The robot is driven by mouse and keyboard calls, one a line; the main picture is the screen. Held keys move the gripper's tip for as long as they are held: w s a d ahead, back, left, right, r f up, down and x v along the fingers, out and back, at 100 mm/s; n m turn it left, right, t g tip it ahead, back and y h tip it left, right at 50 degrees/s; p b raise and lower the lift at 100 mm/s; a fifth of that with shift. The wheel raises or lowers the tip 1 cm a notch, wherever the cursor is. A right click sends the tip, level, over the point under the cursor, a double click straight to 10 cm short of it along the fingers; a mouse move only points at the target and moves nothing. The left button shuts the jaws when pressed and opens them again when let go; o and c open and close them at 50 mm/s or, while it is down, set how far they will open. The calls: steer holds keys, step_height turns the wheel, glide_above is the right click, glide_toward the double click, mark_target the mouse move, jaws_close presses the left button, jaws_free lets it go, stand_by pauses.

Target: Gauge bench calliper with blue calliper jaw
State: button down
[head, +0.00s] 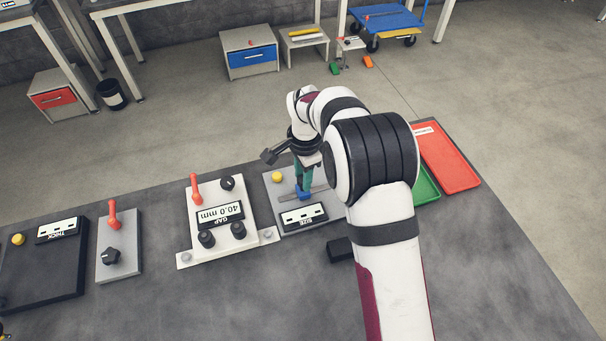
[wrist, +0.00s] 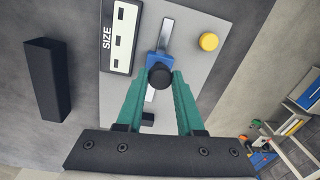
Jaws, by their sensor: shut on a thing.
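The bench calliper is a grey plate (head: 272,198) with a steel rail, a yellow button (head: 277,177) and a SIZE display (head: 303,216) showing only dashes. The blue calliper jaw (head: 303,194) sits on the rail; in the wrist view the jaw (wrist: 153,61) carries a round black knob (wrist: 160,76). My gripper (head: 304,184) reaches down from above with green fingers. In the wrist view my gripper (wrist: 159,82) is shut on the jaw's black knob, one finger on each side. The fingers hide part of the rail.
A black block (head: 340,249) lies right of the calliper's front; it also shows in the wrist view (wrist: 45,80). A white GAP fixture (head: 218,210) reading 40.0 mm stands left. Red (head: 447,160) and green (head: 424,186) trays lie right, partly behind my arm. The front right bench is clear.

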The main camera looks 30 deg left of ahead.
steer(key=w+d, duration=0.7)
steer(key=shift+w+d, duration=0.2)
steer(key=shift+w, duration=0.1)
steer(key=c, duration=0.5)
jaws_free()
steer(key=shift+s, duration=0.1)
steer(key=r, duration=1.5)
steer(key=shift+s+d+r, duration=0.2)
steer(key=shift+d+r, duration=0.15)
steer(key=shift+r, duration=0.05)
